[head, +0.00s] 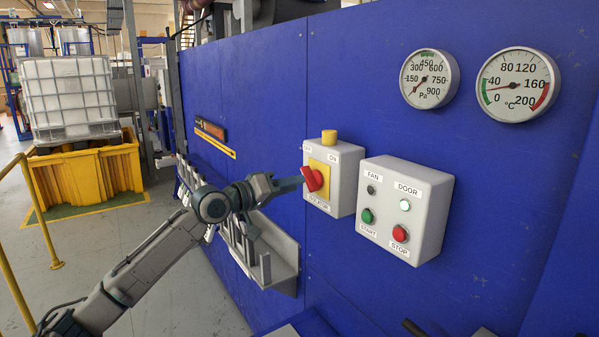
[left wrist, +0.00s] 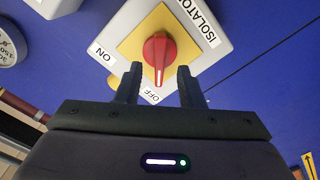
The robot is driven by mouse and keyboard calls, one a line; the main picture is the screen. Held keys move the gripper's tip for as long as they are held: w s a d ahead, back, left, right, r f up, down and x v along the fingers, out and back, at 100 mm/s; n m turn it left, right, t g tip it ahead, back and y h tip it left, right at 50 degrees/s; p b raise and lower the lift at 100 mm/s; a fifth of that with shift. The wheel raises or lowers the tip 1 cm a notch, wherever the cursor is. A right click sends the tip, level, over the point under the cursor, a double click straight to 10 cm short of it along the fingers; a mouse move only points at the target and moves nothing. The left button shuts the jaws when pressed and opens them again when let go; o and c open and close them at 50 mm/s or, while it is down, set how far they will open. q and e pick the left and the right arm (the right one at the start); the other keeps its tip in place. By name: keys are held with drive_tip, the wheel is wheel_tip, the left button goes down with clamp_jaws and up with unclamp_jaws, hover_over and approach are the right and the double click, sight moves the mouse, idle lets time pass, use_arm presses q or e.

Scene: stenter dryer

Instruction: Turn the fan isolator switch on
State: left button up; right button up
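The fan isolator is a pale box (head: 343,199) on the blue panel, with a yellow plate and a red rotary knob (head: 314,179). In the left wrist view the red knob (left wrist: 159,50) has a white line pointing down towards the OFF label (left wrist: 152,95). The ON label (left wrist: 102,54) is to the left of the knob. My left gripper (head: 298,182) is at the front of the knob. In the left wrist view its two fingers (left wrist: 159,72) are apart, one on each side of the knob's lower end, with visible gaps. My right gripper is not recognisable in either view.
A control box (head: 433,205) with FAN and DOOR lamps and START and STOP buttons is right of the isolator. Two round gauges (head: 430,79) (head: 518,85) are above. A grey tray (head: 284,278) juts from the panel below my left gripper. Open floor lies at left.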

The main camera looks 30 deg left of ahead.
sight(311, 179)
use_arm(q)
drive_tip(key=shift+p+x, duration=0.65)
drive_tip(key=shift+x, duration=0.75)
drive_tip(key=shift+c, duration=0.4)
clamp_jaws()
